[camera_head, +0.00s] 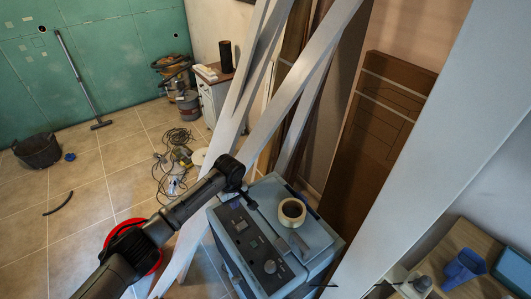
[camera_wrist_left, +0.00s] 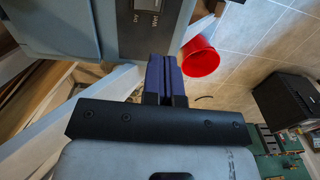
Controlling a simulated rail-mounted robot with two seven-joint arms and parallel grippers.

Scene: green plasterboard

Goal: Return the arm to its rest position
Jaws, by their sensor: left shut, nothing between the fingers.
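My left arm reaches in from the lower left in the head view. Its gripper (camera_head: 249,203) is over the near left part of the blue-grey machine (camera_head: 325,240); whether it touches the machine I cannot tell. In the left wrist view the two dark blue finger pads (camera_wrist_left: 163,77) are pressed together with nothing between them. The machine's panel (camera_wrist_left: 150,32), with a label reading "Dry" and "Wet", lies just beyond the fingertips. My right gripper is in neither view.
A tape roll (camera_head: 292,212) lies on the machine. A red bucket (camera_head: 152,266) is partly hidden behind my left arm. White planks (camera_head: 290,90) lean behind the machine.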

